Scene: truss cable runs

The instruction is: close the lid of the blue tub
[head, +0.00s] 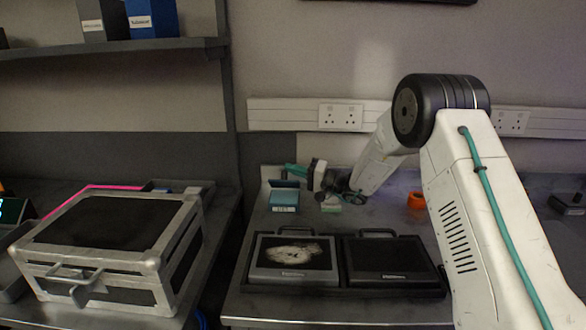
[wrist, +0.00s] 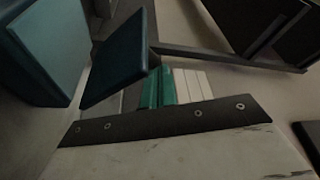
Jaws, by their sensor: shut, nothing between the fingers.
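The blue tub (head: 284,200) stands toward the back left of the right-hand bench in the head view. Its lid (head: 285,184) stands raised at the tub's back edge. My gripper (head: 294,169) is shut and empty, with its teal fingers just behind and above the lid. In the wrist view the tub (wrist: 38,45) is at the left, and the lid (wrist: 120,60) is a tilted dark blue panel. The teal fingers (wrist: 160,85) are close to the lid's right edge. I cannot tell whether they touch it.
A small green and white block (head: 330,204) lies right of the tub, with an orange item (head: 416,201) farther right. A pictured case (head: 292,258) and a black case (head: 391,262) lie in front. A silver-edged case (head: 110,245) stands on the left bench.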

